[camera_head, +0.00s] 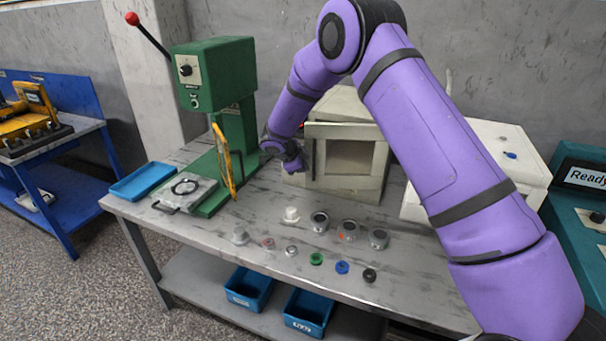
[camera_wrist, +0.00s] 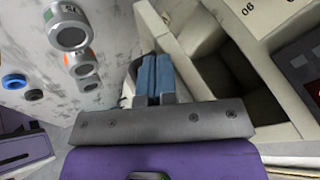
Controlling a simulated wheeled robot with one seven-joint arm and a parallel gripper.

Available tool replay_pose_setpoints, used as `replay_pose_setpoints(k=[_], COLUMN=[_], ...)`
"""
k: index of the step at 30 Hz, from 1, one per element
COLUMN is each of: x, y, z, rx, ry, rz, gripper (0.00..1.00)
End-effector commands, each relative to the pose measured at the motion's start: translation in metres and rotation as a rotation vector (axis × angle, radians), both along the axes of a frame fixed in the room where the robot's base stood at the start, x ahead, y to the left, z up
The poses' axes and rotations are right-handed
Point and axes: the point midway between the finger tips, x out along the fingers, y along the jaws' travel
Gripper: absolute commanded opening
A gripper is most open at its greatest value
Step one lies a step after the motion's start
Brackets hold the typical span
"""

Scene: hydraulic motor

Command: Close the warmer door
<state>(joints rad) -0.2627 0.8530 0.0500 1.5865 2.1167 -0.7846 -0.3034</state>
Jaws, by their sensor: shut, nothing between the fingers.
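The warmer is a beige box (camera_head: 374,190) at the back middle of the bench. Its dark cavity (camera_wrist: 243,88) shows in the wrist view, so the door is not fully closed. A pale panel (camera_wrist: 153,27) that looks like the door stands beside the opening, just beyond my fingers; its exact angle is unclear. My gripper (camera_wrist: 154,78) is shut and empty, with its blue fingers together near the left side of the opening. In the head view my wrist is at the warmer's left front and hides part of it. I cannot tell whether the fingers touch the door.
Several small parts, including a green one (camera_head: 316,259) and a blue one (camera_head: 341,267), lie on the bench in front of the warmer. A green press (camera_head: 237,135) stands to the left. A white box (camera_head: 520,170) is to the right.

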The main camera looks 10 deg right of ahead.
Motion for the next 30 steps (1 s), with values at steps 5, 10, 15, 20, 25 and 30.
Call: replay_pose_setpoints(k=[5, 10, 15, 20, 25, 30], x=[0.028, 0.045, 0.056, 0.060, 0.060, 0.060], y=[-0.007, -0.013, -0.016, -0.018, -0.018, -0.018], z=[-0.001, -0.001, 0.000, 0.000, 0.000, 0.000], rx=[0.002, 0.001, 0.000, 0.000, -0.002, -0.001], ry=[0.000, 0.000, -0.001, -0.001, 0.000, 0.000], rz=[-0.100, -0.100, -0.097, -0.096, -0.096, -0.095], gripper=[0.00, 0.00, 0.00, 0.00, 0.00, 0.00])
